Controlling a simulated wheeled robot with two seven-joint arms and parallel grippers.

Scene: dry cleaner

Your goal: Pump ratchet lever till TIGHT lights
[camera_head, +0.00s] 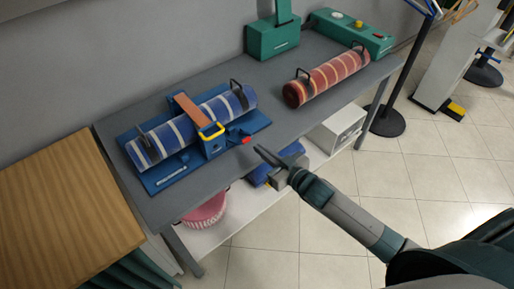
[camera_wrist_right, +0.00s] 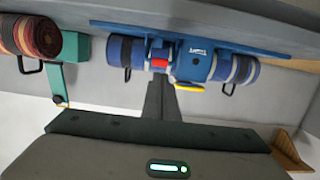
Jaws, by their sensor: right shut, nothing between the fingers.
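A blue striped roll (camera_head: 180,134) lies on a blue base plate (camera_head: 165,182) on the grey table. A brown strap (camera_head: 190,109) crosses it down to a blue ratchet block (camera_head: 214,146), which has a yellow loop (camera_head: 212,131) and a red-tipped part (camera_head: 246,140) pointing right. Which of these is the lever I cannot tell. My right gripper (camera_head: 262,154) is shut and empty, just right of the red tip and apart from it. In the right wrist view its fingers (camera_wrist_right: 159,95) point toward the red tip (camera_wrist_right: 159,64). No lit TIGHT lamp is discernible. My left gripper is not in view.
A red striped roll (camera_head: 327,76) lies at the table's right, with a green box with buttons (camera_head: 350,33) and a green stand (camera_head: 273,40) behind. A white box (camera_head: 338,127) and pink basket (camera_head: 205,208) sit below. A wooden counter (camera_head: 62,217) adjoins on the left.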

